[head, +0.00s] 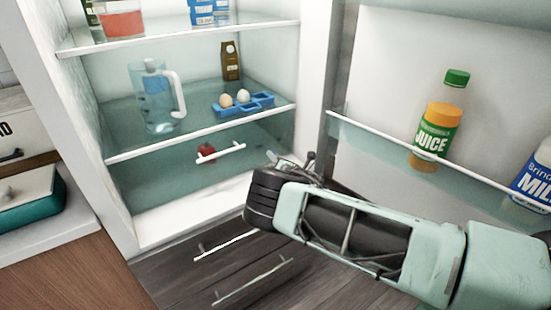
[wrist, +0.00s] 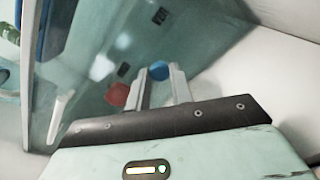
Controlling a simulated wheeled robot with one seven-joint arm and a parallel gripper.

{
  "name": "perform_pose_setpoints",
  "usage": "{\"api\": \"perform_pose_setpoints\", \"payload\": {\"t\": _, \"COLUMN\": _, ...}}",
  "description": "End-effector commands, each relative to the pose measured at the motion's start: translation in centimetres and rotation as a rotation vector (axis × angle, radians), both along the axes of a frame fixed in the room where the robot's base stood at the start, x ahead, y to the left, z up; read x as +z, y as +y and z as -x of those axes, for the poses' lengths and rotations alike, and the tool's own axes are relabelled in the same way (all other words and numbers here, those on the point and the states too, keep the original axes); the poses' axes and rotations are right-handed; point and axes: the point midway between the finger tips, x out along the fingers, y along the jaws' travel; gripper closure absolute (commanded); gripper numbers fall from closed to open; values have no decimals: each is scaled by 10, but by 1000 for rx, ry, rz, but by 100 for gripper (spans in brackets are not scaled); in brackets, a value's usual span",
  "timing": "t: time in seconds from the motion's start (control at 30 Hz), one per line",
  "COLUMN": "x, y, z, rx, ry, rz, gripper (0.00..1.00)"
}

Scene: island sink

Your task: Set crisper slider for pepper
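A small red item (head: 206,152), which looks like the pepper, shows through the clear crisper drawer (head: 165,178) at the bottom of the open fridge. The drawer's white handle (head: 220,153) is just right of it. My gripper (head: 283,158) is at the right end of the drawer front, its fingers hard to make out there. In the wrist view my gripper (wrist: 162,78) has two pale fingers with a gap between them and nothing held. A blue round spot (wrist: 160,70) shows between the tips; a red round shape (wrist: 117,95) is left of them. I cannot tell which is the slider.
The shelf above holds a pitcher (head: 157,98), a blue egg tray (head: 243,106) and a brown carton (head: 231,60). The open door at the right carries a juice bottle (head: 437,125) and a milk bottle (head: 535,178). Two lower drawer handles (head: 225,246) are below.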

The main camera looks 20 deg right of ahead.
Motion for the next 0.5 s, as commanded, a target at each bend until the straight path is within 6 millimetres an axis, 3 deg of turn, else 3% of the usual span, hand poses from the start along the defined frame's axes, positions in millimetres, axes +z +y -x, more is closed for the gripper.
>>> {"api": "perform_pose_setpoints", "payload": {"t": 0.13, "x": -2, "y": -11, "z": -4, "rx": -3, "ry": -2, "rz": 0, "gripper": 100}}
{"api": "perform_pose_setpoints", "payload": {"t": 0.3, "x": -3, "y": -37, "z": -12, "rx": -4, "ry": -3, "rz": 0, "gripper": 100}}
{"api": "perform_pose_setpoints", "payload": {"t": 0.5, "x": 1, "y": -43, "z": -14, "rx": -3, "ry": -1, "rz": -1, "gripper": 100}}
